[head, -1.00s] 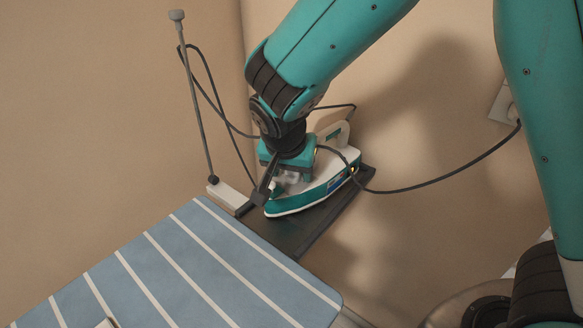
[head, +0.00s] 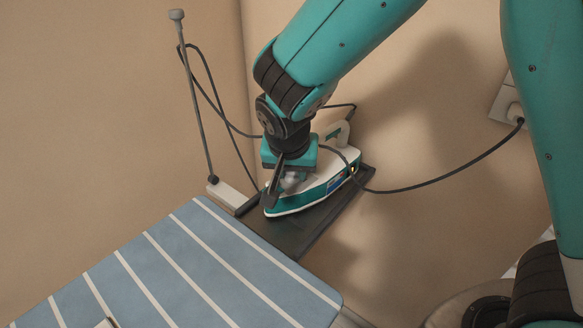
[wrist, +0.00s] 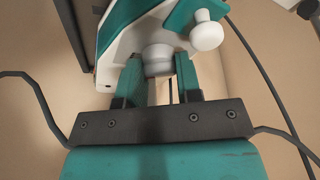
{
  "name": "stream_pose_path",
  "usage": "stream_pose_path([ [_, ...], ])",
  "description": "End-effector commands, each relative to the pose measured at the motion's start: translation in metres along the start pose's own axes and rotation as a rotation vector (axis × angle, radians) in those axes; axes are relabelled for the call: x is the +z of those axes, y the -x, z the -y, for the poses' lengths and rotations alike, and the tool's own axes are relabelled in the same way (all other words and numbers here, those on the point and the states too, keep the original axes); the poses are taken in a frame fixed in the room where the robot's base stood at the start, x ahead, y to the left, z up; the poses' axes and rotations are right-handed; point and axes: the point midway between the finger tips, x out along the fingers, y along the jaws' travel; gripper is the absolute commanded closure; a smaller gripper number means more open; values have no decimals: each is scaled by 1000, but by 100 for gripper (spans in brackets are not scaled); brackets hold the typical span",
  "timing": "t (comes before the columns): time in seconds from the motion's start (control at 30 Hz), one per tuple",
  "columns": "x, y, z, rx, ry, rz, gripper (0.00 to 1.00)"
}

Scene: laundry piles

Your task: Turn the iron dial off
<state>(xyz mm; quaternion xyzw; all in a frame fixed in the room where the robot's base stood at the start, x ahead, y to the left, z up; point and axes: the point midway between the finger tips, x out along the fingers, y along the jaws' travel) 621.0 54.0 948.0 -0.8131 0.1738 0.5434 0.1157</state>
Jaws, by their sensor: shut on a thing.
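The teal and white iron (head: 318,192) rests on the dark metal rest at the end of the ironing board; its front end also shows in the wrist view (wrist: 115,45). My gripper (head: 283,188) is over the iron's front part, pointing down. In the wrist view, my gripper's two fingers (wrist: 158,78) stand on either side of a pale round dial (wrist: 157,60) and are shut on it. A white knob (wrist: 207,36) sticks out just right of the fingers. The dial's marks are not readable, and my gripper partly hides the iron in the head view.
The blue striped ironing board (head: 170,265) lies in front. A thin cord pole (head: 195,100) stands at the left of the dark iron rest (head: 300,235). The iron's cord (head: 430,187) runs right to a wall socket (head: 508,105). Walls are close behind.

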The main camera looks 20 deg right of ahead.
Motion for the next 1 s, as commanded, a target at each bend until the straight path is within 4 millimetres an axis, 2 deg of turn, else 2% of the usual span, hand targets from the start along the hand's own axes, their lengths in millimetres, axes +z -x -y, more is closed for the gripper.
stream_pose_path([
  [0.5,-1,0,-2,-132,311,-1,92],
  [1.0,-1,0,-2,-170,404,-1,92],
])
